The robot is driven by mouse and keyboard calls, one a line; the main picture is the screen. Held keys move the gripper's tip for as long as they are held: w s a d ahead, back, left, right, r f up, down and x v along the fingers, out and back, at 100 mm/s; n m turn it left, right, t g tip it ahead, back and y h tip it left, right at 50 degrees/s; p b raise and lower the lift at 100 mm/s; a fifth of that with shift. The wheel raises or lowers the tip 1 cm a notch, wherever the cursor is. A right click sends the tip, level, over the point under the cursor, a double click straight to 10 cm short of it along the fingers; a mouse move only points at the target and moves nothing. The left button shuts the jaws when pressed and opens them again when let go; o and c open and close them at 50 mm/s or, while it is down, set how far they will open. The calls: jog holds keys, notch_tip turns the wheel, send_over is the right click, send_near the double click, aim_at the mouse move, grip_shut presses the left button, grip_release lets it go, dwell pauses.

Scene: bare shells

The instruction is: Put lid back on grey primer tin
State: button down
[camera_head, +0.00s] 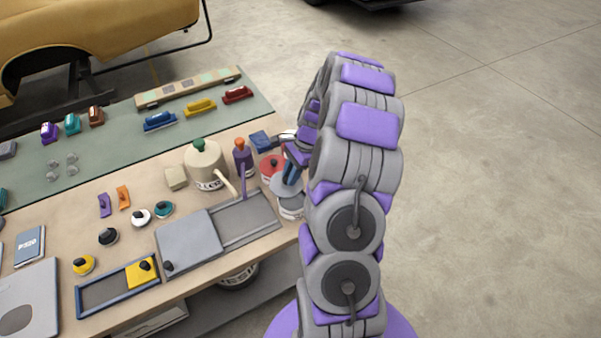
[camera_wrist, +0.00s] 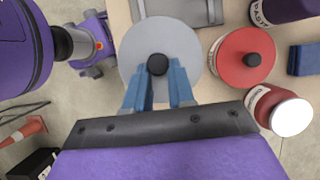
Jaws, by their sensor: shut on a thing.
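My gripper (camera_head: 291,174) is above the right end of the bench. In the wrist view its two blue fingers (camera_wrist: 158,84) are shut on the black knob (camera_wrist: 157,64) of a round grey lid (camera_wrist: 158,38). In the head view the grey lid (camera_head: 283,187) is over the grey primer tin (camera_head: 291,209), near the bench's right edge. The tin's white label and part of its grey top show below the lid. I cannot tell whether the lid touches the rim. In the wrist view the lid hides the tin.
A red-lidded tin (camera_head: 271,165) stands close behind; its lid (camera_wrist: 244,54) is right of the grey lid. A grey tray (camera_head: 250,222) lies left. Open floor (camera_head: 490,190) is right.

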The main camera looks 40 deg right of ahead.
aim_at(300, 180)
jog(key=s+m, duration=0.1)
jog(key=m+t, duration=0.1)
jog(key=shift+s+f+m+h, duration=0.2)
jog(key=shift+s+m+h, duration=0.1)
jog(key=shift+s+m, duration=0.1)
jog(key=shift+d+f, duration=0.35)
jog(key=shift+d+f+b, duration=0.8)
jog(key=shift+f+b, duration=0.1)
jog(key=shift+f, duration=0.15)
jog(key=shift+b+x, duration=0.6)
jog(key=shift+x, duration=0.2)
jog(key=shift+s+a+f, duration=0.15)
jog(key=shift+a+f, duration=0.3)
jog(key=shift+a, duration=0.2)
jog(key=shift+f, duration=0.3)
jog(key=shift+d+f, duration=0.2)
jog(key=shift+f, duration=0.15)
jog(key=shift+d+f, duration=0.15)
jog(key=shift+d, duration=0.35)
jog(key=shift+a, duration=0.55)
jog(key=shift+d+p, duration=0.15)
jog(key=shift+p, duration=0.15)
